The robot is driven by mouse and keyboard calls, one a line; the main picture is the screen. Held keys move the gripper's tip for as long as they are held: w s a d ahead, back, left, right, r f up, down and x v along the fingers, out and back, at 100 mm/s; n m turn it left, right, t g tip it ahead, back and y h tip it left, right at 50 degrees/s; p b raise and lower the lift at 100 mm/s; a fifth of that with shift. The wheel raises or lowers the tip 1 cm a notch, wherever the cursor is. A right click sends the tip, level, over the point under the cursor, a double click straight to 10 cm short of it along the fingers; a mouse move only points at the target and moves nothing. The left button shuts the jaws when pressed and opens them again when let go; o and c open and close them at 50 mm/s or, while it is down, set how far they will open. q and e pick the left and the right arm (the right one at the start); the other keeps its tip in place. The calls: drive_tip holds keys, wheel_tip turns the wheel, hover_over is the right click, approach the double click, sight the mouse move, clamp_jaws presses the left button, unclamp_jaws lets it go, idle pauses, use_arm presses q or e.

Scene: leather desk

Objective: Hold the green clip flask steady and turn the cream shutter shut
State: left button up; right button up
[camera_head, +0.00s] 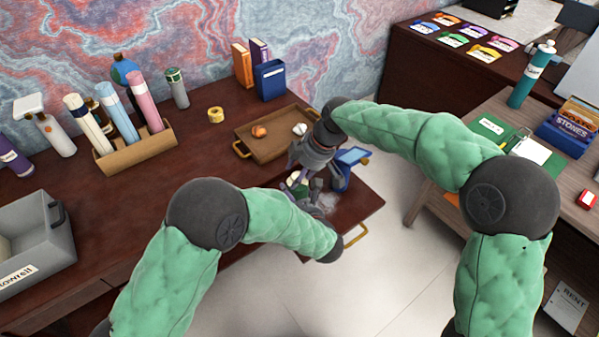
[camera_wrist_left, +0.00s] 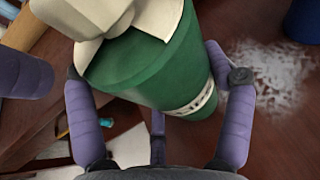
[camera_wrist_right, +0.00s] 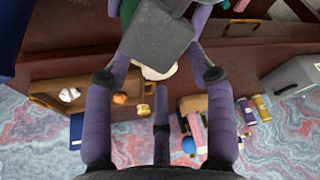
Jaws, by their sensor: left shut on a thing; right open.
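The green clip flask (camera_wrist_left: 150,68) fills the middle of the left wrist view, with its cream shutter (camera_wrist_left: 110,18) on top. My left gripper (camera_wrist_left: 155,80) is shut on the flask's body, with purple fingers on both sides. In the head view the flask (camera_head: 295,182) is small and partly hidden between my two grippers. My right gripper (camera_head: 305,170) is open above the flask and points down at it. In the right wrist view a bit of the cream shutter (camera_wrist_right: 157,73) shows between the open fingers; a grey part hides much of the flask. Contact with the shutter cannot be told.
A blue container (camera_head: 341,176) stands close to the right of the grippers. White powder (camera_head: 328,202) lies on the desk (camera_head: 362,205) beside the flask. A wooden tray (camera_head: 268,150) is behind. A bottle rack (camera_head: 140,150) and grey bin (camera_head: 35,250) stand to the left.

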drive_tip(key=c, duration=1.1)
drive_tip(key=shift+a, duration=0.1)
drive_tip(key=shift+s+m, duration=0.1)
drive_tip(key=shift+m, duration=0.3)
drive_tip(key=m+t, duration=0.1)
drive_tip(key=m, duration=0.2)
drive_tip(key=shift+s+a+h, duration=0.1)
drive_tip(key=shift+a+h, duration=0.05)
drive_tip(key=shift+h, duration=0.15)
drive_tip(key=shift+r+m+t+h, duration=0.1)
drive_tip(key=shift+m+t+h, duration=0.3)
drive_tip(key=shift+m, duration=0.7)
